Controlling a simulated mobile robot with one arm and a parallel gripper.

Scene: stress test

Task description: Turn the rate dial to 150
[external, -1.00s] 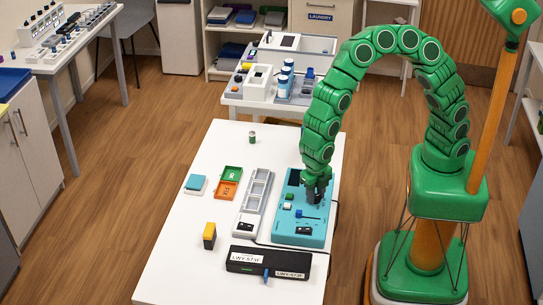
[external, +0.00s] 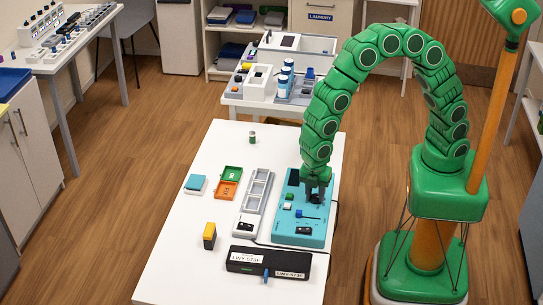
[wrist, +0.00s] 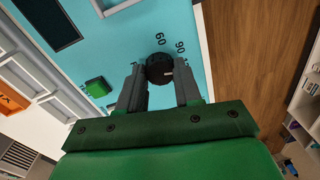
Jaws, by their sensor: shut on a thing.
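The rate dial (wrist: 158,66) is a round black knob on a teal panel (external: 288,235). In the wrist view the numbers 60 and 90 are printed by its far side, with a small white mark on the knob on the 90 side. My gripper (wrist: 159,78) is shut on the dial, one dark finger on each side. In the external view my gripper (external: 317,194) comes down on the right part of the panel and hides the dial. The 150 label cannot be made out.
The panel also carries a dark screen (wrist: 48,20), a green button (wrist: 97,87) and a blue slider (external: 308,215). A grey tray (external: 254,203) lies to its left, and a black labelled box (external: 268,262) in front. The white table (external: 180,250) is clear at the front left.

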